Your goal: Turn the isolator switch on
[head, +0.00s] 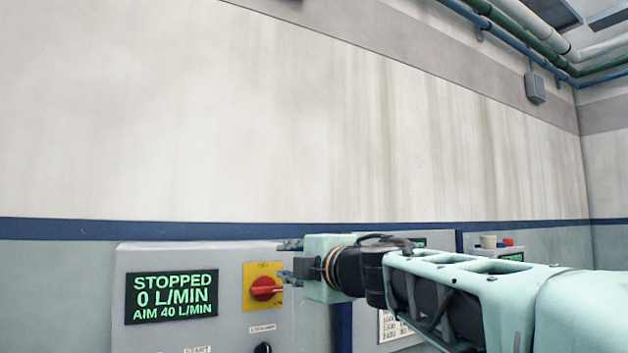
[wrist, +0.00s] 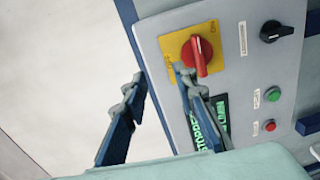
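The isolator switch is a red rotary handle (head: 266,289) on a yellow square plate (head: 250,302), set in a grey control panel (head: 222,335). In the head view the handle lies roughly horizontal; small lettering is at the plate's top. In the wrist view the red handle (wrist: 198,58) shows upper right of centre on its yellow plate (wrist: 175,44). My gripper (wrist: 156,82) is open and empty. Its right finger overlaps the plate's edge near the handle's end; I cannot tell whether they touch. In the head view my gripper (head: 288,262) is just right of the plate.
The panel's display (head: 172,297) reads STOPPED, 0 L/MIN, AIM 40 L/MIN. A black knob (wrist: 271,32), green button (wrist: 273,94) and red button (wrist: 269,126) sit on the same panel. More panels stand right, partly behind my arm.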

